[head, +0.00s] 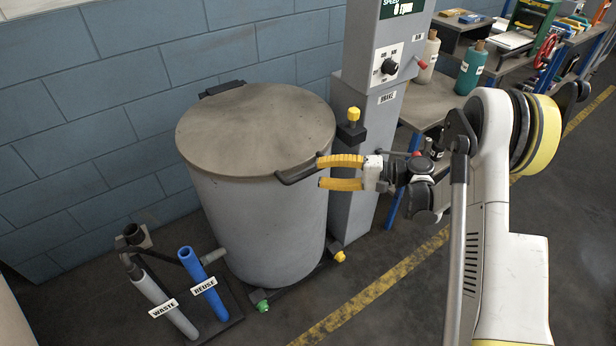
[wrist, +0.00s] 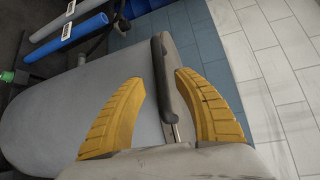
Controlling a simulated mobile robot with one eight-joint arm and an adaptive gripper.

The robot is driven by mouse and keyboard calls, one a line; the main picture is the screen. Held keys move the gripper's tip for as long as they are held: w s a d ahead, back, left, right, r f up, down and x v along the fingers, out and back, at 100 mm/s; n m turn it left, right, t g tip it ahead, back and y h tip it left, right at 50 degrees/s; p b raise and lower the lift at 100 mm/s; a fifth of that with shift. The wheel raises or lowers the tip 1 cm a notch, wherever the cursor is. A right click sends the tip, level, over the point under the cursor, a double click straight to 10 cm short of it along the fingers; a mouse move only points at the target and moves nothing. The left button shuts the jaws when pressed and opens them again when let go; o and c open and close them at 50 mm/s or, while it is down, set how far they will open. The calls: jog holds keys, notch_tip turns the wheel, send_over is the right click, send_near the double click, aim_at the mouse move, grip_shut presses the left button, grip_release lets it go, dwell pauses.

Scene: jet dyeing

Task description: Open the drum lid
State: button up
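The grey drum (head: 262,225) stands upright against the wall, and its flat brown-grey lid (head: 255,130) lies shut on top. A dark bar handle (head: 297,175) sticks out from the lid's front edge. My gripper (head: 320,172) is at the handle's right end, with its yellow fingers apart, one higher and one lower. In the wrist view the handle (wrist: 160,65) runs between the two open fingers (wrist: 160,80), with a gap on each side. I see no clear contact. Part of the handle's right end is hidden by the fingers in the head view.
A grey control column (head: 368,140) stands close to the drum's right, with a yellow-capped fitting (head: 353,114) between them. A blue reuse pipe (head: 203,283) and a grey waste pipe (head: 165,305) stand at the lower left. A workbench (head: 432,100) is behind right.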

aim_at(308, 173)
jog(key=b+x, duration=0.1)
jog(key=x, duration=0.3)
grip_shut()
